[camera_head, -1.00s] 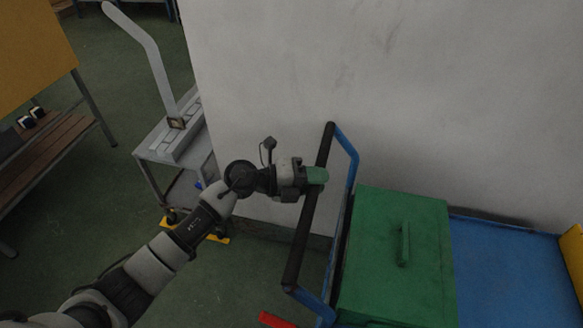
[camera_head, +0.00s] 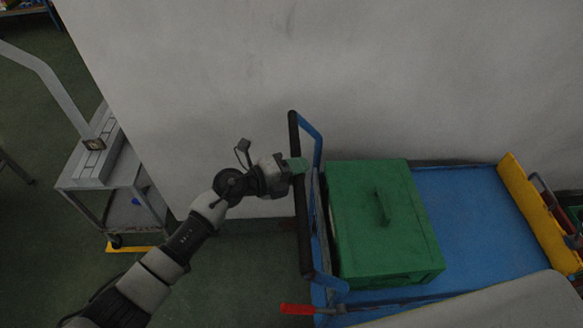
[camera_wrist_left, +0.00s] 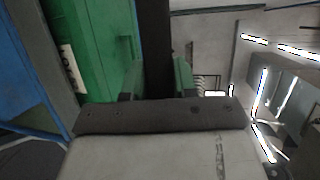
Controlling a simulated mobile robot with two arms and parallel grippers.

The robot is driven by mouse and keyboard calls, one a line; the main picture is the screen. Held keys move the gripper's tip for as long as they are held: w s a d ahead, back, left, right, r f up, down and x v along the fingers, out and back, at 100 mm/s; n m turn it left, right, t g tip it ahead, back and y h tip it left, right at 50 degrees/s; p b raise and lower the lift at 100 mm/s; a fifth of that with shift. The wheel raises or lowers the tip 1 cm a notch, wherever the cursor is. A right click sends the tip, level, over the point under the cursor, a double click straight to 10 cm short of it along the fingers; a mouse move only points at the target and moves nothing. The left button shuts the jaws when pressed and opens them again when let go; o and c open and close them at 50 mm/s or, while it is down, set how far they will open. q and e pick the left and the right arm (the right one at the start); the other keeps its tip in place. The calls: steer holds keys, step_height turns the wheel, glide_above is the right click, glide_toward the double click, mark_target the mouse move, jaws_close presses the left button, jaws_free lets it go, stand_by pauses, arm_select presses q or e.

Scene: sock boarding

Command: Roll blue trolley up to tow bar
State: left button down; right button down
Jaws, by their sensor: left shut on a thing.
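The blue trolley (camera_head: 480,215) has a flat deck and a blue-framed push handle with a dark grip bar (camera_head: 303,225) at its left end. A green lidded box (camera_head: 395,238) stands on the deck near the handle. My left gripper (camera_head: 297,167) is shut on the grip bar, towards its far end. In the left wrist view the dark bar (camera_wrist_left: 156,40) runs between the green-padded fingers (camera_wrist_left: 157,82). A yellow upright piece (camera_head: 535,205) stands at the deck's right end. I cannot make out the tow bar for certain. My right gripper is not in view.
A pale wall (camera_head: 330,70) runs close along the trolley's far side. A grey cart (camera_head: 95,165) with a bent upright stands at the left, with yellow at its foot. A red-handled lever (camera_head: 297,309) shows at the trolley's near side. Green floor (camera_head: 235,270) is clear left of the handle.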

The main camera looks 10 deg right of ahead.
arm_select(q)
steer(key=shift+s+d, duration=0.2)
steer(key=shift+d, duration=0.05)
steer(key=c, duration=1.3)
jaws_free()
steer(key=shift+c, duration=0.2)
steer(key=o, duration=0.4)
steer(key=shift+d, duration=0.35)
steer(key=shift+o, duration=0.2)
steer(key=shift+a, duration=0.1)
steer(key=shift+w+a, duration=0.1)
steer(key=shift+a, duration=0.2)
steer(key=v, duration=1)
steer(key=shift+a, duration=0.1)
